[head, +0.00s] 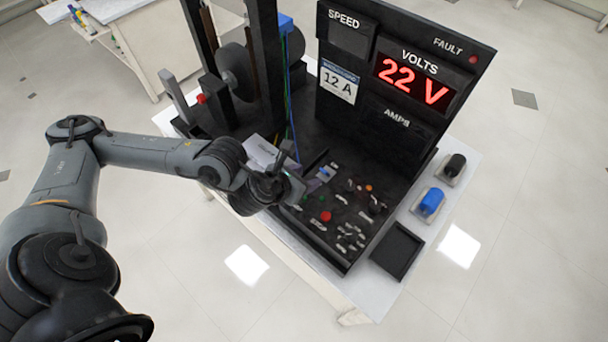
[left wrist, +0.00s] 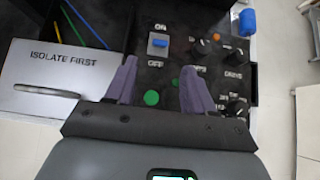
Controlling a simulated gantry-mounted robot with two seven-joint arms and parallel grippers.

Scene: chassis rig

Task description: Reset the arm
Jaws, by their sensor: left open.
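My left arm (head: 150,152) comes in from the left of the head view and reaches over the front of the black rig. My left gripper (head: 294,188) is above the left part of the control panel (head: 345,240). In the left wrist view its two purple fingers (left wrist: 159,68) are apart, with nothing held between them. A blue ON/OFF switch (left wrist: 158,43) shows just beyond the fingertips. A green button (left wrist: 151,97) shows between the fingers. Whether the fingers touch the panel cannot be told. My right gripper is not in view.
A grey "ISOLATE FIRST" cover (left wrist: 62,75) lies left of the gripper. Several knobs (left wrist: 205,47) stand to the right. The upright display (head: 412,80) reads 22 V. A blue cylinder (head: 430,202), a black cylinder (head: 454,167) and a black tray (head: 398,250) are on the table's right side.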

